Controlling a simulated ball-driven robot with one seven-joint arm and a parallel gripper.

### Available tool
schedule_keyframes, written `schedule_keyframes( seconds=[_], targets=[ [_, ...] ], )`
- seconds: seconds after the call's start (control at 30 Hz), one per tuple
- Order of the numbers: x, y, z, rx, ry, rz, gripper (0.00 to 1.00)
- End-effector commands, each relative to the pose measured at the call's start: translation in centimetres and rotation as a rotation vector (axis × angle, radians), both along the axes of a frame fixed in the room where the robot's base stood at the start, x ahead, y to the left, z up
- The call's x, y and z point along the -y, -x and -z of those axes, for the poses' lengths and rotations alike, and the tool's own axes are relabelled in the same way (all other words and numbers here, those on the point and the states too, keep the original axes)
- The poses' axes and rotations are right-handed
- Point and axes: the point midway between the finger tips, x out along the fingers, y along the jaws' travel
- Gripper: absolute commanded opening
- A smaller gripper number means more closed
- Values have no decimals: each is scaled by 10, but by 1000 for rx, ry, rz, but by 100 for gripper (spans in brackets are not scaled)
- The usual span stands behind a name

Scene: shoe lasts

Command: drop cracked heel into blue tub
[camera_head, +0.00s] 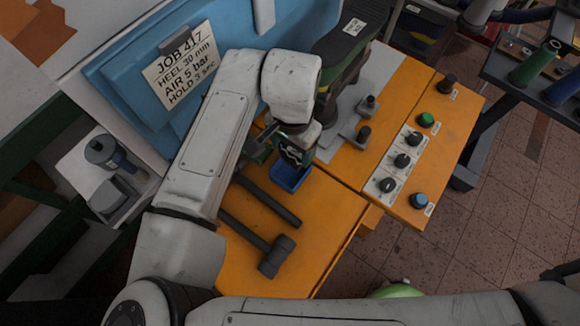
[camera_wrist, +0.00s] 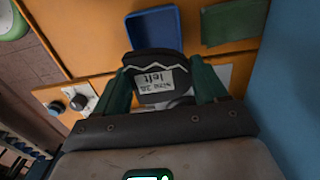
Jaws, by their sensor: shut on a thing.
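The cracked heel (camera_wrist: 152,62) is a black piece with a white zigzag line and a label reading "size 38 left". My gripper (camera_wrist: 163,84) is shut on it, one green finger on each side. In the head view the heel (camera_head: 293,157) hangs under my gripper (camera_head: 291,148), partly hidden by it. The blue tub (camera_head: 289,179) is a small open tray on the orange bench, just below the heel in the picture. In the wrist view the tub (camera_wrist: 153,28) shows just beyond the heel, which overlaps its near edge. The height between them is unclear.
A black mallet (camera_head: 276,256) and a dark bar (camera_head: 268,201) lie on the orange bench (camera_head: 310,240). A knob panel (camera_head: 402,158) is at right. A blue machine housing (camera_head: 135,85) with a job sign (camera_head: 181,65) stands behind. A green flat piece (camera_wrist: 234,22) is beside the tub.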

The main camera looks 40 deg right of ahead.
Motion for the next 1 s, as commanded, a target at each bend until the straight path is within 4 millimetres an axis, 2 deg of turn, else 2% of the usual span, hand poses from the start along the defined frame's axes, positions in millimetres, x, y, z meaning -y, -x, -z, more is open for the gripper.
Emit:
schedule_keyframes(
  seconds=[0.23,0.27,0.53,0.83,1.0],
  targets=[
    [0,0,1,0,0,0,41],
    [0,0,1,0,0,0,73],
    [0,0,1,0,0,0,98],
    [0,0,-1,1,1,0,100],
    [0,-1,-20,3,0,0,100]
  ],
)
